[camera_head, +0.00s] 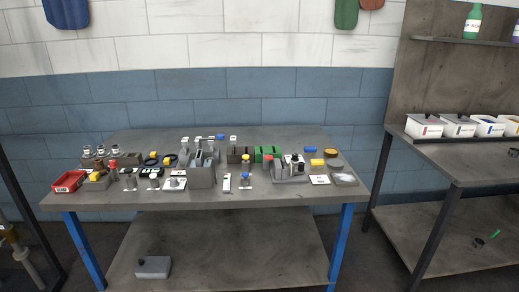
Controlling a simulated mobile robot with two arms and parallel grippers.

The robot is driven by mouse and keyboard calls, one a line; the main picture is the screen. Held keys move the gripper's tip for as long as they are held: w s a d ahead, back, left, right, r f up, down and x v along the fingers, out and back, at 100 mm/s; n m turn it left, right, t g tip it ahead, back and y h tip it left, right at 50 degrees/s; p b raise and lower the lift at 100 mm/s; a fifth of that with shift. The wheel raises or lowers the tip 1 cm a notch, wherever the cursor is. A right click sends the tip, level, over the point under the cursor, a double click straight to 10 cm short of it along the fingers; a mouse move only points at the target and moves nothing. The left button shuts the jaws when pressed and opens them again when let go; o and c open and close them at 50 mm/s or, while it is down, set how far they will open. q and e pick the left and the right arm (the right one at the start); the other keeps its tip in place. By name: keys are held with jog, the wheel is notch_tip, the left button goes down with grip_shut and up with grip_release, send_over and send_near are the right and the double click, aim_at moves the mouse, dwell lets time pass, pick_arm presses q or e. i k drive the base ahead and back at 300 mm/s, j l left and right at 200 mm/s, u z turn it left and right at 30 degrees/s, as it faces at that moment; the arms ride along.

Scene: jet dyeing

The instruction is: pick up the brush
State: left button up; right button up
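I cannot make out a clear brush at this size. A small blue-ended item (220,137) lies near the back middle of the grey workbench (130,146), and a small blue block (310,149) lies at its right. A small green item (495,233) and a dark round one lie on the right bench's lower shelf. I cannot tell whether any of these is a brush. Neither of my grippers is in view.
The workbench is crowded with small fittings, a red tray (68,181) and a grey holder (202,176). A grey box (153,267) sits on its lower shelf. The right bench (460,160) holds several white bins. Floor shows between the benches.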

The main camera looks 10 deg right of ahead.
aim_at(308, 150)
jog(key=i+l+u, duration=0.2)
jog(key=l+u, duration=0.25)
jog(key=i+l+u, duration=0.1)
jog(key=l+u, duration=0.35)
jog(key=l, duration=0.15)
jog(key=l+u, duration=0.45)
jog(key=i+l, duration=0.05)
jog(key=l, duration=0.05)
